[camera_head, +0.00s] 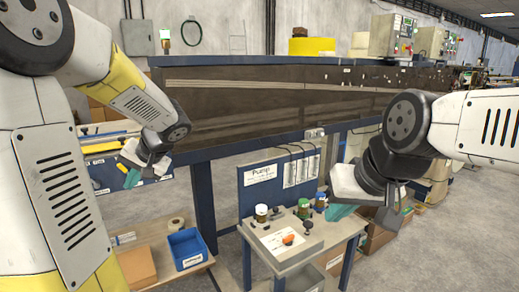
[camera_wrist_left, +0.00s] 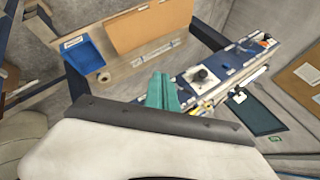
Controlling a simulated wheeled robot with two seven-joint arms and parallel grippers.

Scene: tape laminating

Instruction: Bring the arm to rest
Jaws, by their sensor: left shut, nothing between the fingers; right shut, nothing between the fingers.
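My left gripper (camera_head: 132,178) hangs at the left in the head view, its teal fingers pointing down in front of a blue workbench. In the left wrist view its teal fingers (camera_wrist_left: 162,92) are together with nothing between them. My right gripper (camera_head: 343,210) is at the right in the head view, above the right edge of the small pump table (camera_head: 284,260). Its teal fingertips point down and left and are partly hidden by the wrist; nothing shows held.
A long dark conveyor (camera_head: 270,105) crosses the back. A blue bin (camera_head: 187,247) stands on a low wooden table at lower left. Jars and a box with an orange knob (camera_head: 288,239) stand on the pump table. Cardboard boxes (camera_head: 375,236) are behind my right gripper. Grey floor is clear at far right.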

